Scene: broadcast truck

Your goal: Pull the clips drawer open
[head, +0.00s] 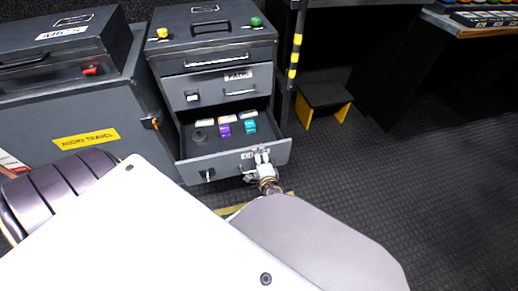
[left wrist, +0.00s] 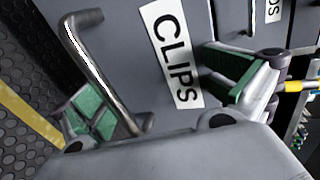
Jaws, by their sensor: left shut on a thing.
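The clips drawer (head: 222,163) is the lowest visible drawer of the grey cabinet in the head view. It stands pulled out, with its inside showing. My left gripper (head: 263,161) is at the right part of its front, shut on the drawer handle (left wrist: 97,68). In the left wrist view the metal handle runs beside one green finger pad, and the white CLIPS label (left wrist: 172,52) shows between the fingers. In the head view the gripper partly hides the label and handle. My right gripper is not in view.
The drawer holds purple pieces (head: 224,130), teal pieces (head: 250,126) and a dark round item (head: 199,136). The PATCH-like labelled drawer (head: 217,87) above is shut. A grey case (head: 60,50) stands left.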

